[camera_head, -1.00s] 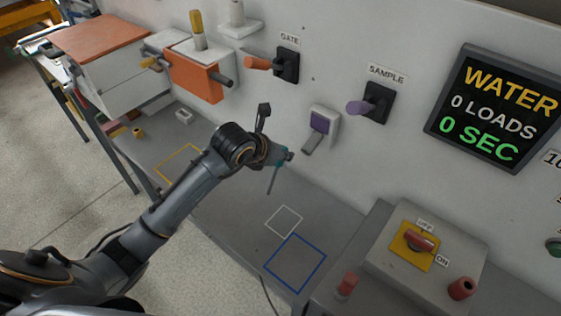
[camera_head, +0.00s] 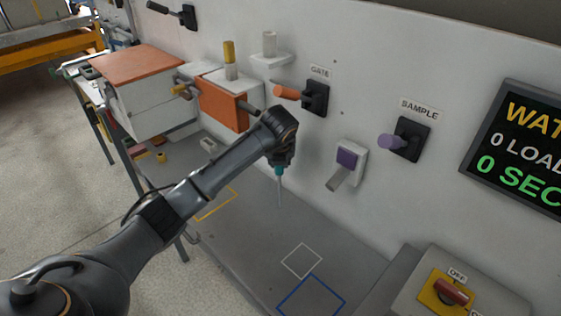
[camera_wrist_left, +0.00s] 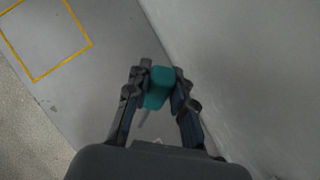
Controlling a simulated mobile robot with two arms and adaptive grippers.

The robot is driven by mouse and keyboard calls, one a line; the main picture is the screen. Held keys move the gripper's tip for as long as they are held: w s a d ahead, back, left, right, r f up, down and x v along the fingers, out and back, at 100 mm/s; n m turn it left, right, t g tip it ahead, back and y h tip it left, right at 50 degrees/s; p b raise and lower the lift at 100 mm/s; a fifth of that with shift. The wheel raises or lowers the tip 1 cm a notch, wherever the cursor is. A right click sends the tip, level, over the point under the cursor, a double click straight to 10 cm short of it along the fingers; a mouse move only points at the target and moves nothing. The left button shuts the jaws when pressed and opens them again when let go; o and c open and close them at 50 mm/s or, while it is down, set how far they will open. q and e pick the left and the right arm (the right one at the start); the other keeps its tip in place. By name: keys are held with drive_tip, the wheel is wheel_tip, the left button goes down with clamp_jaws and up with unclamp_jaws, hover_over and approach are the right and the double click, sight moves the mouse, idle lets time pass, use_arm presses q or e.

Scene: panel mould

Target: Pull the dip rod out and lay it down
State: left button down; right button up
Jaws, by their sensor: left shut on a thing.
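The dip rod (camera_head: 280,190) has a teal handle and a thin grey rod. My left gripper (camera_head: 279,163) is shut on its handle, and the rod hangs almost straight down above the grey bench. In the left wrist view, the fingers (camera_wrist_left: 160,92) are on both sides of the teal handle (camera_wrist_left: 158,86), and part of the thin rod shows below it. The rod's tip appears clear of the bench, though the gap is hard to judge. My right gripper is not in view.
The bench (camera_head: 255,238) has yellow (camera_head: 229,206), white (camera_head: 302,246) and blue (camera_head: 343,301) outlines, with bare room between. The white wall panel carries an orange-handled gate lever (camera_head: 288,92), a purple sample lever (camera_head: 389,141) and a purple-and-white fitting (camera_head: 347,160). An orange block (camera_head: 223,104) stands behind my arm.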

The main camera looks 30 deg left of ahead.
use_arm(q)
drive_tip(key=shift+f+b, duration=2.05)
drive_tip(key=shift+f, duration=1.55)
